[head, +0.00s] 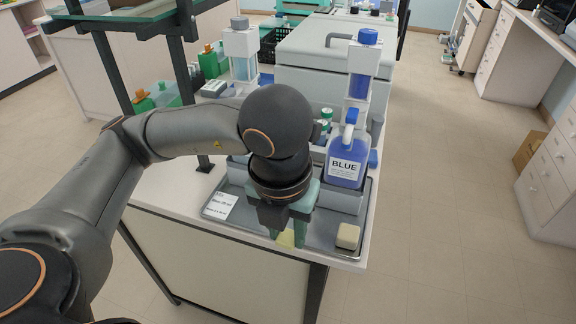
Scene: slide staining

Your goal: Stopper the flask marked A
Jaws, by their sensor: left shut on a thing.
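My left gripper (286,232) is low over the front of the metal tray (325,240), pointing down. It is shut on a small pale yellow thing (287,238), mostly hidden by the fingers; I cannot tell whether this is a stopper or whether it touches the tray. I cannot make out a flask marked A; my arm and wrist hide part of the bench behind them. My right gripper is not in view.
A blue bottle labelled BLUE (345,160) stands right of my wrist. A beige block (348,236) lies at the tray's front right, and a white card (220,205) at its left. Behind are a grey lidded box (325,75), a dispenser (241,50) and green-capped bottles (327,113).

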